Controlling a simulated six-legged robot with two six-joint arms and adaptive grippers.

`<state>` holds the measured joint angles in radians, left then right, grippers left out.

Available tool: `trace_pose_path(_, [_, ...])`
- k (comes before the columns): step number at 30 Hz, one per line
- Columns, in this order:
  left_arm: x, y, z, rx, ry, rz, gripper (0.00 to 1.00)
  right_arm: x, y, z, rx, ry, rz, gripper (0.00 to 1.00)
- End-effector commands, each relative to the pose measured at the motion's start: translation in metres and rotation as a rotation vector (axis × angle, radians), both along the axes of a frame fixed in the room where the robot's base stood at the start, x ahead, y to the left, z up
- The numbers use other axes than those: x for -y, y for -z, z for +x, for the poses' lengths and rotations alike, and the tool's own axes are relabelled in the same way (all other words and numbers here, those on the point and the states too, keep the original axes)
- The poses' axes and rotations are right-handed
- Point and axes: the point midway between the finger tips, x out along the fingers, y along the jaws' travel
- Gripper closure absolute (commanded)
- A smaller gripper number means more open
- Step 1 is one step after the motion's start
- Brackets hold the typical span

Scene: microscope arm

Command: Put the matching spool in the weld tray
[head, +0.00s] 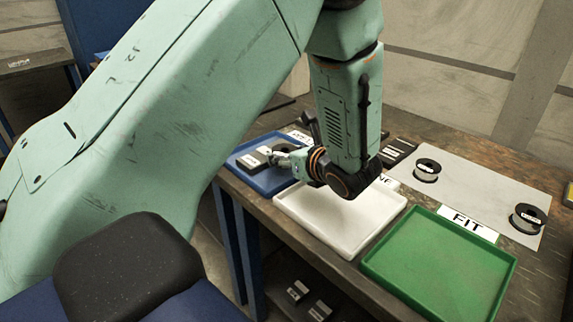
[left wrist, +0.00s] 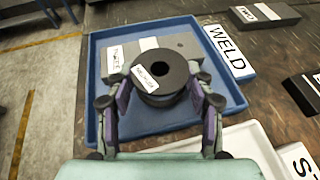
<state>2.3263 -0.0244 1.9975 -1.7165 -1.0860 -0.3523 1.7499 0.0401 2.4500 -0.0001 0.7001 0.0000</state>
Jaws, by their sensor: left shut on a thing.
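My left gripper (head: 284,157) is over the blue weld tray (head: 270,184). In the left wrist view, my left gripper (left wrist: 158,80) is shut on a dark spool (left wrist: 172,62) with a white label too small to read. The spool is between the two fingers, above the tray; I cannot tell whether it touches anything below. A grey block (left wrist: 184,43) with a white label lies in the blue tray (left wrist: 95,85), partly behind the spool. A WELD sign (left wrist: 229,51) stands beside the tray. My right gripper is not in view.
An empty white tray (head: 330,222) and an empty green tray (head: 440,268) with a FIT sign (head: 467,223) stand to the right. Two more spools (head: 427,171) (head: 526,219) stand on a grey mat (head: 470,187). Dark labelled blocks (head: 398,152) lie behind the trays.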

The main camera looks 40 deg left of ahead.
Motion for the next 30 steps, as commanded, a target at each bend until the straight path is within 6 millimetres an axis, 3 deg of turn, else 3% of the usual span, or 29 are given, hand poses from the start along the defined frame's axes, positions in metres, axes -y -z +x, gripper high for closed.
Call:
trace_pose_path(1, [0.000,0.011,0.000,-0.003,0.000,0.001,0.83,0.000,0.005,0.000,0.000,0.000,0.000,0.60])
trace_pose_path(4, [-0.001,0.020,0.000,0.000,-0.001,0.001,0.83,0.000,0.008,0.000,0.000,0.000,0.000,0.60])
trace_pose_path(17, [-0.003,0.025,0.000,0.000,-0.001,0.001,0.83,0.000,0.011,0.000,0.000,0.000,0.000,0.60])
trace_pose_path(18, [-0.002,0.024,0.000,0.000,-0.001,0.000,0.43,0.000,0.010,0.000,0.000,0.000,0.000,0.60])
trace_pose_path(25, [-0.002,0.024,0.000,0.000,-0.001,0.000,0.24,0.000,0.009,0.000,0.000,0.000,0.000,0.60])
trace_pose_path(30, [-0.002,0.024,0.000,0.000,-0.001,0.000,0.24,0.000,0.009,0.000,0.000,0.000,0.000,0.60])
